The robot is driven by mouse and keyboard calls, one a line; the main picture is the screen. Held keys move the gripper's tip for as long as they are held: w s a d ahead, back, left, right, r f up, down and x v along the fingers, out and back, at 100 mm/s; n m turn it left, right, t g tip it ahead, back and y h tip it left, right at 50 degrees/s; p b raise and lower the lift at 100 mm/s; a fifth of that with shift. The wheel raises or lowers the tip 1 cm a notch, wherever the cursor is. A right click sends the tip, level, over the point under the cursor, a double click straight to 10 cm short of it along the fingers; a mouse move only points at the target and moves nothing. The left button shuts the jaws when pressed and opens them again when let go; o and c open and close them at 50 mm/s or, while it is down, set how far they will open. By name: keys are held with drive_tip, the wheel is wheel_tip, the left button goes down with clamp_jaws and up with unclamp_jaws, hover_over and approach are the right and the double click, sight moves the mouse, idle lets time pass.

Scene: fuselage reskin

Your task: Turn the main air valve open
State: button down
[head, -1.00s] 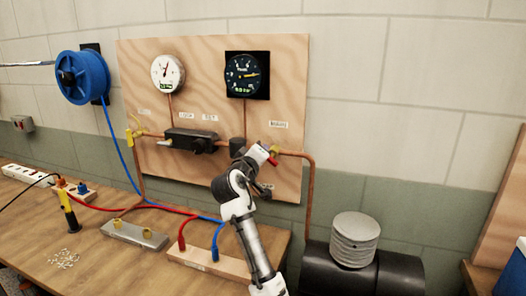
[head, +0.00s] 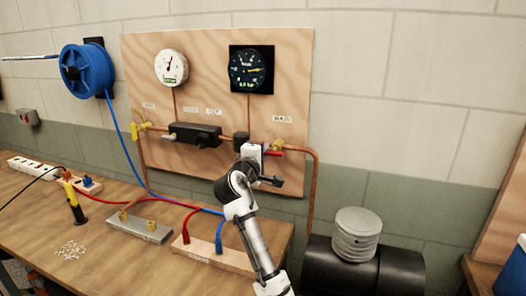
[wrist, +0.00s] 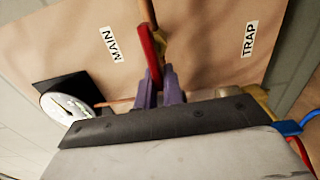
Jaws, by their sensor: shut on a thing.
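The main air valve is a brass fitting (head: 279,145) with a red lever (head: 289,152), on the copper pipe below the MAIN label (head: 282,119). My gripper (head: 267,151) is at the valve from the left. In the wrist view its two purple fingers (wrist: 160,75) are shut on the near end of the red lever (wrist: 150,50). In the head view the lever lies roughly level and the gripper hides part of it. The brass body is only partly visible behind the lever in the wrist view.
A dark gauge (head: 250,69) and a white gauge (head: 171,67) hang on the wooden panel (head: 215,50). A black regulator block (head: 194,135) sits left of my gripper. A copper pipe (head: 315,190) drops on the right toward a black tank (head: 365,268).

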drive_tip(key=shift+f, duration=0.1)
idle(0.3)
drive_tip(key=c, duration=1.5)
unclamp_jaws()
drive_tip(key=b+v, duration=0.5)
drive_tip(key=v, duration=0.9)
